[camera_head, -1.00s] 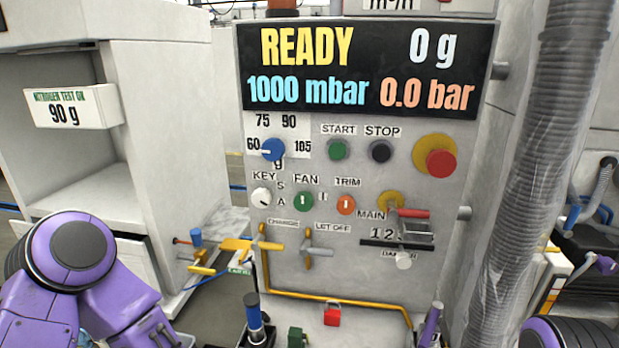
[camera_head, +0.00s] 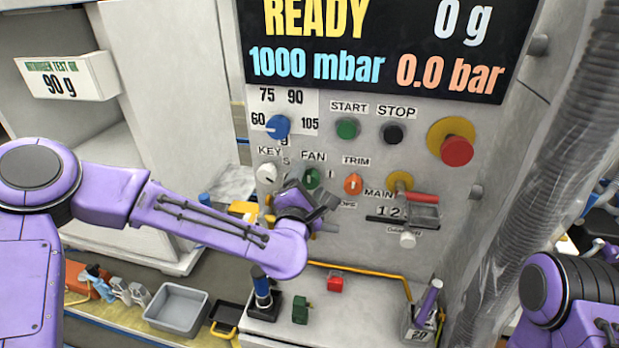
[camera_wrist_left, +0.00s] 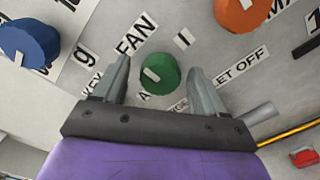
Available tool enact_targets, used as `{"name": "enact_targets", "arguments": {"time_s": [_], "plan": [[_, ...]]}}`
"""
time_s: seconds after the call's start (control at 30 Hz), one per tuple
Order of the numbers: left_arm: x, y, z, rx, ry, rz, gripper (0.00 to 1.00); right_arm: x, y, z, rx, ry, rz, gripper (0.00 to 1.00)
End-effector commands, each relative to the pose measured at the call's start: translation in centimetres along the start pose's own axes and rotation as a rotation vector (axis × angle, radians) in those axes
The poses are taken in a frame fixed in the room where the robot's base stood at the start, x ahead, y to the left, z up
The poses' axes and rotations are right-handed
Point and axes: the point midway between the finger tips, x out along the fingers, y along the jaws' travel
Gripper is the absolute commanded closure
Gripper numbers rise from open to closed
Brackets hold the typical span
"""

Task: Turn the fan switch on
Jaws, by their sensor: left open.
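The fan switch (camera_head: 311,179) is a green round knob with a white mark, below the FAN label on the grey panel. In the head view its mark looks about upright, and the "I" label is to its right. In the left wrist view the green knob (camera_wrist_left: 158,74) shows between the two fingertips. My left gripper (camera_head: 306,194) is open at the panel, with a finger on each side of the knob in the wrist view (camera_wrist_left: 160,84); a gap shows on both sides. How far the fingertips are from the panel, I cannot tell. My right gripper is out of view.
Close by are the white key knob (camera_head: 267,173), the orange trim knob (camera_head: 353,184) and the blue dial (camera_head: 278,127). Start (camera_head: 347,129), stop (camera_head: 392,134) and a red button (camera_head: 457,151) sit above and right. A ribbed hose (camera_head: 570,150) hangs at right.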

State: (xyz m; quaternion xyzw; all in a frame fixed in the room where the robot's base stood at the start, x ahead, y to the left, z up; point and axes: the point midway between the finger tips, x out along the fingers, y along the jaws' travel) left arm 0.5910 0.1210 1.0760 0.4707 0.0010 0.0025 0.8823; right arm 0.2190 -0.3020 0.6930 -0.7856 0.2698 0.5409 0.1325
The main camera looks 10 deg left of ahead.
Motion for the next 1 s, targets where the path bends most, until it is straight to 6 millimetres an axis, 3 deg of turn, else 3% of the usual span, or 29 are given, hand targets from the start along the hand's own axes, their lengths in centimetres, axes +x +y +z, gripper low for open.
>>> {"name": "enact_targets", "arguments": {"time_s": [0.27, 0.4, 0.43, 0.77, 1.0], "plan": [[0.25, -0.16, 0.06, 0.001, -0.001, -0.002, 0.32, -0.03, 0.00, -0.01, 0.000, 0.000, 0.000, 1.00], [0.23, -0.15, 0.05, 0.001, -0.001, -0.002, 0.77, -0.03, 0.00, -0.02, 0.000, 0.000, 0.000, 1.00], [0.23, -0.15, 0.05, 0.001, -0.001, -0.002, 0.84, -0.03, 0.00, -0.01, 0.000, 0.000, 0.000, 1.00], [0.21, -0.17, 0.06, 0.036, -0.001, -0.002, 0.84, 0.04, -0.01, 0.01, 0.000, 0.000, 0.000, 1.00], [0.19, -0.25, 0.06, 0.170, -0.002, -0.002, 0.84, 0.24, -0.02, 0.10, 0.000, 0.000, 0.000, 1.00]]}}
